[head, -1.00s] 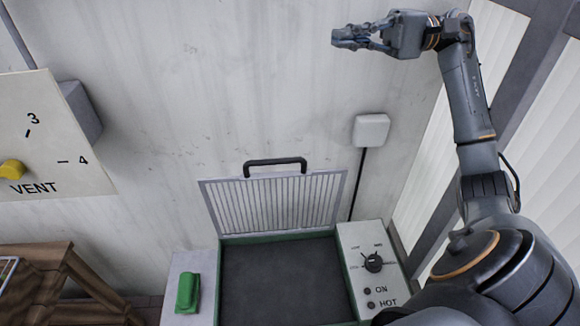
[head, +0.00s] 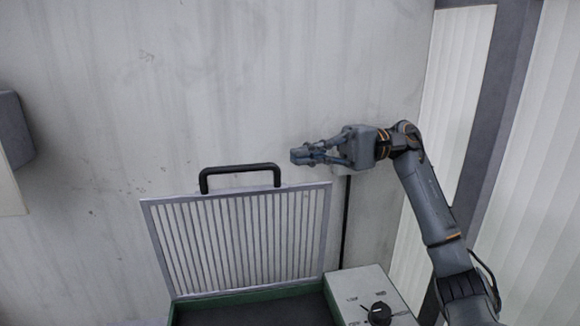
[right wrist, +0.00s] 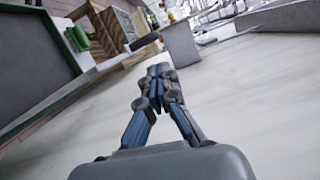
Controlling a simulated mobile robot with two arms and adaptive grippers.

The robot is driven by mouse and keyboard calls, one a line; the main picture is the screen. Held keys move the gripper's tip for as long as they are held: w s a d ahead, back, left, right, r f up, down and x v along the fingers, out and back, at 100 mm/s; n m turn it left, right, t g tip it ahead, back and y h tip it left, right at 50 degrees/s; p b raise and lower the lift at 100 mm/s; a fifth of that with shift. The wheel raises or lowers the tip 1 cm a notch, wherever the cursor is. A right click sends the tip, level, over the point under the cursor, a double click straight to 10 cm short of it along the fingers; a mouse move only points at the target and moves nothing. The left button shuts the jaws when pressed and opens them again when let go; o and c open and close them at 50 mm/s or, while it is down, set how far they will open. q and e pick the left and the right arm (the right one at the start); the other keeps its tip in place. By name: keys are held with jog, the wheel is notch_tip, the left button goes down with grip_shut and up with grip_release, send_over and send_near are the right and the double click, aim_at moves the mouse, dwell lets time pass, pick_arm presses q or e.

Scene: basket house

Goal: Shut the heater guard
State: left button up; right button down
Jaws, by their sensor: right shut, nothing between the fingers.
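The heater guard (head: 240,240) is a pale barred grille standing raised at the back of the heater, in the head view. Its black handle (head: 240,170) is on the top edge. The heater's dark top (head: 255,312) lies uncovered in front of it, within a green rim. My right gripper (head: 300,156) is shut and empty, pointing left, just right of the handle and near the guard's upper right corner. I cannot tell its exact depth from the handle. It also shows closed in the right wrist view (right wrist: 158,75). My left gripper is not in view.
A control panel (head: 365,290) with a black knob (head: 380,313) is at the heater's right. A grey box (head: 15,130) is on the wall at the left. The wall behind the guard is bare. A green switch (right wrist: 77,38) shows in the right wrist view.

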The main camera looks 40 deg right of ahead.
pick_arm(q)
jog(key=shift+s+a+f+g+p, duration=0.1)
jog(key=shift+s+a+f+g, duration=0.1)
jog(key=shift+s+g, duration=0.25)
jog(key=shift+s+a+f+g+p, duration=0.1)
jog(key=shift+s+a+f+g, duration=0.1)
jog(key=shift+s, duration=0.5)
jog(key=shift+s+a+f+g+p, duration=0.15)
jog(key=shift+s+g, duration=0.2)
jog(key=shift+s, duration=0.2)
pick_arm(e)
jog(key=x, duration=0.8)
jog(key=shift+a, duration=0.25)
jog(key=shift+w, duration=0.1)
jog(key=shift+a, duration=0.1)
